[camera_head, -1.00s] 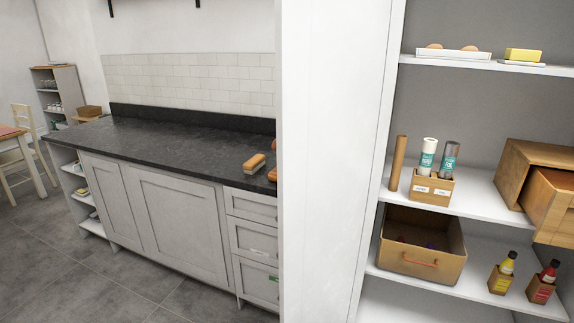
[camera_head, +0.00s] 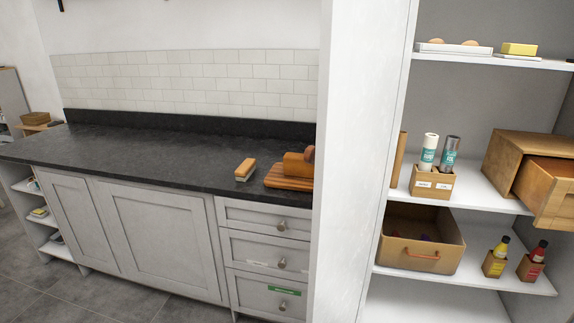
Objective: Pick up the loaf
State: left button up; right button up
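The loaf (camera_head: 297,164) is brown and lies on a wooden board (camera_head: 285,182) on the dark countertop, just left of the white wall panel. The panel hides the right end of the loaf and board. Neither of my grippers is in view.
A small wooden-topped brush or block (camera_head: 245,169) lies left of the board. The rest of the dark countertop (camera_head: 130,157) is clear. The white panel (camera_head: 360,150) separates it from open shelves on the right with a basket (camera_head: 420,258), a wooden bread box (camera_head: 520,162), bottles and rolls.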

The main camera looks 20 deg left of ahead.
aim_at(294, 165)
jog(key=i+j, duration=0.15)
jog(key=j, duration=0.2)
jog(key=i+j+u, duration=0.1)
jog(key=j, duration=0.25)
jog(key=i+j, duration=0.15)
jog(key=j, duration=0.95)
jog(key=i+j, duration=0.1)
jog(key=j, duration=0.2)
jog(key=i+j, duration=0.1)
jog(key=j, duration=0.15)
jog(key=i+j, duration=0.1)
jog(key=j, duration=0.2)
jog(key=i+j, duration=0.25)
jog(key=j, duration=0.15)
jog(key=i+j+z, duration=0.1)
jog(key=i+j, duration=0.15)
jog(key=j, duration=0.1)
